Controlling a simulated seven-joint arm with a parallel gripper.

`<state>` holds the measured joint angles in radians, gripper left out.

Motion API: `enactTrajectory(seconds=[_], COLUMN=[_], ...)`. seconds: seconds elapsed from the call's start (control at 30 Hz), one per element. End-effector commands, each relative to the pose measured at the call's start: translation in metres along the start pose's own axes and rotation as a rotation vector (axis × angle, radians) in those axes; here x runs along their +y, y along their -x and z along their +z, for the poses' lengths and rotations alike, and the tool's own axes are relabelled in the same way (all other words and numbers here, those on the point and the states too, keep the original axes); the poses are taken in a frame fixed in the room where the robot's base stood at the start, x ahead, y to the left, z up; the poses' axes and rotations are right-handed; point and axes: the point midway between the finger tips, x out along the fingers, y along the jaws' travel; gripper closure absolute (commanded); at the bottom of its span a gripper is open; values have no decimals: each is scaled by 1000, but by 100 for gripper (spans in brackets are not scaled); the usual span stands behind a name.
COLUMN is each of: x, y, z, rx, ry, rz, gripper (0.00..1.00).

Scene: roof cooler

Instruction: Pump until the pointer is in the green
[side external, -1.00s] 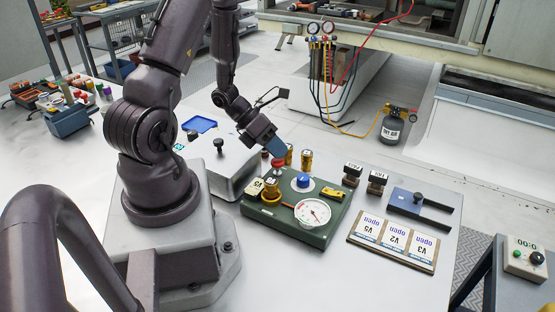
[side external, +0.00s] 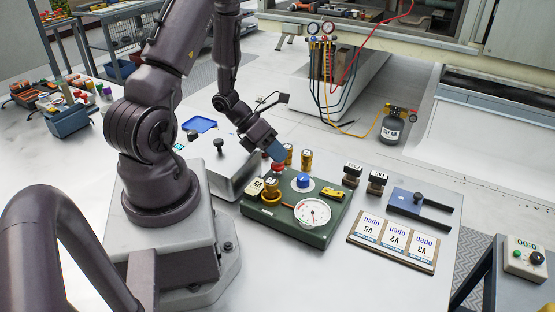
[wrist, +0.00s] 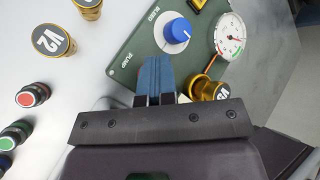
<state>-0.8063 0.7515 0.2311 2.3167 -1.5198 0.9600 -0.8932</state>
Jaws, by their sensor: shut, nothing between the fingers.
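The green pump panel (side external: 330,238) lies on the bench with a round white gauge (side external: 313,212) near its front edge. The gauge also shows in the wrist view (wrist: 229,36). Its pointer is too small to read against any green zone. A blue bleed knob (side external: 303,181) sits behind the gauge. The red pump button (side external: 278,167) is at the panel's back left. My gripper (side external: 279,157) is shut and empty, its blue fingertips pointing down at the top of the button, apparently touching. In the wrist view the fingers (wrist: 155,78) hide most of the button beside the PUMP label.
Brass valves stand near the panel, one labelled V2 (wrist: 52,40). Three cards marked open (side external: 395,240) lie on a board at the right. A blue slide block (side external: 418,203) is behind them. A grey box with a black knob (side external: 222,160) stands left of the panel.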

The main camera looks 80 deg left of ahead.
Motion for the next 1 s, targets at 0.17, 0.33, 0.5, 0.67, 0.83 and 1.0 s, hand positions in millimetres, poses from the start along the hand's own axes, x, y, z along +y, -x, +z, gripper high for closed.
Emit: enactTrajectory(seconds=[0.17,0.33,0.5,0.67,0.83,1.0], x=[1,2,4,5,6,7], y=[-2,-3,-5,-7,-9,-10], z=[-3,-4,-5,-6,-7,-6], rx=[4,5,6,7,5,4], ry=[2,2,3,4,3,0], rz=[0,1,2,4,4,5], gripper=[100,100,100,100,100,100])
